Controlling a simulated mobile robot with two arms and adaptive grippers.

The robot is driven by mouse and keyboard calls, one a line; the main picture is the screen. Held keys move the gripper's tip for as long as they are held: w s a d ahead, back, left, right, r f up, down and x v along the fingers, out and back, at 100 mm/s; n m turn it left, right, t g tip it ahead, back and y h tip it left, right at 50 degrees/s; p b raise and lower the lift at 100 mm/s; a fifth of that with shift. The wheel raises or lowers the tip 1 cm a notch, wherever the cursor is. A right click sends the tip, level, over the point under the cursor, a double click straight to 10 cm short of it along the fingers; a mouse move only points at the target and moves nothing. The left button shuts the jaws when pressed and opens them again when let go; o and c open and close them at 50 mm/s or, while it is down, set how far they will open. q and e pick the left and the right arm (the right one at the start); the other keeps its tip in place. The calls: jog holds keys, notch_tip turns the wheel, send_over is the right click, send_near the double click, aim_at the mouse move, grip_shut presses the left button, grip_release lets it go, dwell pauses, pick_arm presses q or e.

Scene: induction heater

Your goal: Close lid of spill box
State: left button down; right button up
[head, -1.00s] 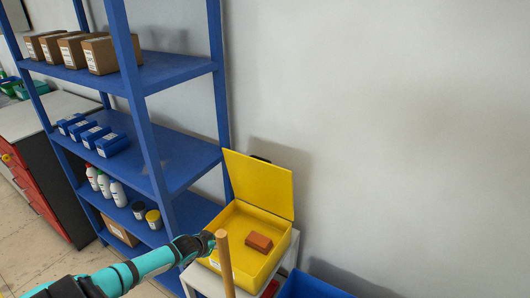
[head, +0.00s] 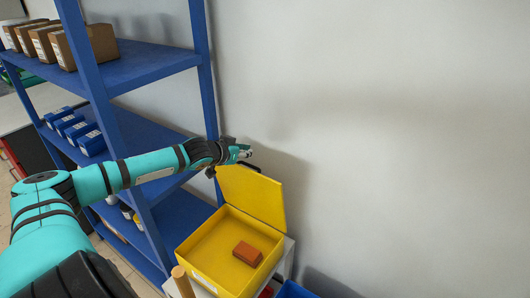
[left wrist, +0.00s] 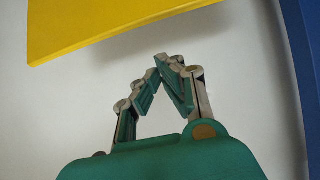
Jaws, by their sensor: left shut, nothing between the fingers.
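The yellow spill box (head: 198,251) stands open on a white stand in the head view. Its yellow lid (head: 252,194) is raised and leans back towards the wall. A reddish-brown block (head: 247,253) lies inside the box. My left gripper (head: 246,153) is at the upper left edge of the lid, close to the wall. In the left wrist view the gripper (left wrist: 168,62) is shut and empty, with the yellow lid (left wrist: 100,25) above it and a gap between. My right gripper is not in view.
A blue shelf unit (head: 160,63) with cartons (head: 60,42), blue bins (head: 80,130) and bottles stands at left, behind my left arm. A wooden handle (head: 182,282) rises in front of the box. A blue container (head: 292,291) is at lower right. The wall at right is bare.

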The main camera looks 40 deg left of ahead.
pick_arm(q)
jog(key=p+x, duration=0.1)
jog(key=x, duration=0.1)
jog(key=p+x, duration=0.1)
jog(key=x, duration=0.1)
jog(key=shift+w+r, duration=0.25)
jog(key=shift+r, duration=0.1)
notch_tip(320, 180, down, 4)
jog(key=p, duration=0.4)
jog(key=shift+w+f, duration=0.1)
jog(key=shift+w, duration=0.05)
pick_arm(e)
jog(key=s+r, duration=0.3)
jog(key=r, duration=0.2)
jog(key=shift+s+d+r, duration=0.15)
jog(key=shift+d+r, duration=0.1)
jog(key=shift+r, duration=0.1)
